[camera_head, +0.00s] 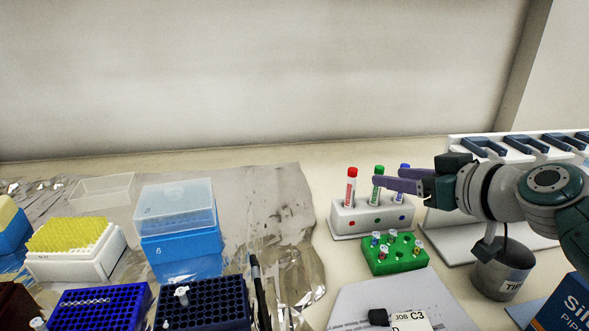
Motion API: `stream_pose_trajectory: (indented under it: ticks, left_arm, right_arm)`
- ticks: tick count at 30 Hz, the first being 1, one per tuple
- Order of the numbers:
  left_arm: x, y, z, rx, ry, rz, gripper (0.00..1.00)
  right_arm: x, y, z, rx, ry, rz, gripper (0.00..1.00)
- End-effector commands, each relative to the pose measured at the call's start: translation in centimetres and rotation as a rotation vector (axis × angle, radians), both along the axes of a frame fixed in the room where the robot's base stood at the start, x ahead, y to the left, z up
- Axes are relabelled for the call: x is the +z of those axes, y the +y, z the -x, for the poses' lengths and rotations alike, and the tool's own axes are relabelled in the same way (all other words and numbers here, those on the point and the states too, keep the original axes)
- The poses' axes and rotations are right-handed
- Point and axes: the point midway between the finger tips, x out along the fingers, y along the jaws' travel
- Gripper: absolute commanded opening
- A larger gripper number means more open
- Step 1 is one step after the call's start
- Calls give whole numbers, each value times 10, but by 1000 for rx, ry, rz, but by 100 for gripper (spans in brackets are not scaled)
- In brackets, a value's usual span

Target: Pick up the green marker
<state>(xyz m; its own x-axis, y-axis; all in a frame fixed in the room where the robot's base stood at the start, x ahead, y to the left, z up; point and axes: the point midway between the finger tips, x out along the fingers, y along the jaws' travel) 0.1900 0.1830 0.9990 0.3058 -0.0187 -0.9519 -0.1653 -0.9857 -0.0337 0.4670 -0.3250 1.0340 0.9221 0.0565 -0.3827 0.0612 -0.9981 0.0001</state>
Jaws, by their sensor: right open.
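The green marker (377,185) stands upright in a white holder block (362,220), with its green cap at the top. A red marker (351,187) stands to its left and a blue marker (403,172) to its right in the same block. My right gripper (384,185) reaches in from the right with its purple fingers at the green marker's upper part, just under the cap. It is open. The fingers partly hide the green and blue markers. I cannot tell whether a finger touches the green marker. My left gripper is not in view.
A green tube rack (397,262) with small vials stands right in front of the holder. A grey cup (502,275) and a white pipette stand (460,228) are at the right. A blue tip box (180,248) and dark racks fill the left. A clipboard (365,295) lies in front.

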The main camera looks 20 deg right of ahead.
Motion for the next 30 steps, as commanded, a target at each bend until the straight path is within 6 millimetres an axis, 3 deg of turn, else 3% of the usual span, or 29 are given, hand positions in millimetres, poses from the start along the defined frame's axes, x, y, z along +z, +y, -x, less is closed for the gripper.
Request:
stream_pose_trajectory:
  ticks: [6, 17, 30]
  left_arm:
    - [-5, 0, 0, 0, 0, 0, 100]
    - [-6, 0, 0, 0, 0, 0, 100]
    - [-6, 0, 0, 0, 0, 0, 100]
  right_arm:
    - [-11, 3, -26, -1, 0, -3, 56]
    - [-13, 3, -32, -1, 1, 0, 54]
    - [-13, 3, -31, 0, 1, 0, 5]
